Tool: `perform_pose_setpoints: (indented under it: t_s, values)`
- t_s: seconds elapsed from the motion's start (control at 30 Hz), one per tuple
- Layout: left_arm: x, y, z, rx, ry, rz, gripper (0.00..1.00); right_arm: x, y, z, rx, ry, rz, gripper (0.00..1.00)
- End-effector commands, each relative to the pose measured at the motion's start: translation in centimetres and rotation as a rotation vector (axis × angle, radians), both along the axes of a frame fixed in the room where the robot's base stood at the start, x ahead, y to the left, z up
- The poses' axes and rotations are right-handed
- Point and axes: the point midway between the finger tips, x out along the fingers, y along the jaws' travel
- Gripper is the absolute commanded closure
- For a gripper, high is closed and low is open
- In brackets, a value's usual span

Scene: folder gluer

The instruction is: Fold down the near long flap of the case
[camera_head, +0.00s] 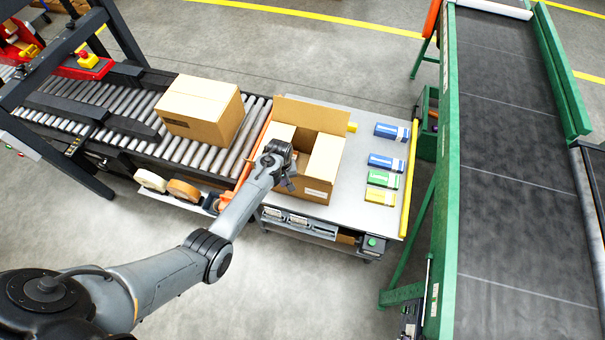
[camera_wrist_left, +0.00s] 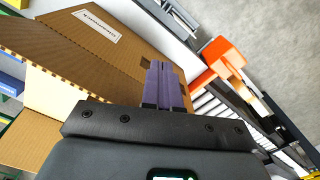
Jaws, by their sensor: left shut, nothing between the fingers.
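The open brown case (camera_head: 314,189) stands on the grey table, with its far long flap (camera_head: 310,113) upright. Its right short flap (camera_head: 326,154) lies inward; the left one (camera_head: 281,133) appears to as well. My left gripper (camera_head: 288,187) is at the case's near left side. In the left wrist view its purple fingers (camera_wrist_left: 165,86) are together and empty, in front of a cardboard panel (camera_wrist_left: 95,60) of the case. Whether they touch it is unclear. My right gripper is out of view.
A closed carton (camera_head: 201,105) sits on the roller conveyor at left. Several small packs, including a green one (camera_head: 382,179), lie right of the case. A yellow bar (camera_head: 408,180) edges the table; a green-framed belt (camera_head: 515,150) stands beyond.

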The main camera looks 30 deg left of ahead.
Motion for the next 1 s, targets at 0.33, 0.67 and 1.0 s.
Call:
perform_pose_setpoints:
  t_s: [0.33,0.67,1.0]
  values:
    - [0.0,0.0,0.0,0.000,0.000,0.000,1.00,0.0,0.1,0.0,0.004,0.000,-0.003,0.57]
    - [1.6,0.5,-0.5,0.001,-0.001,0.001,1.00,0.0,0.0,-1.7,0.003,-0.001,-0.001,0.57]
    - [5.3,1.6,-0.8,0.000,-0.001,0.001,1.00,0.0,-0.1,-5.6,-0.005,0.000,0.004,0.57]
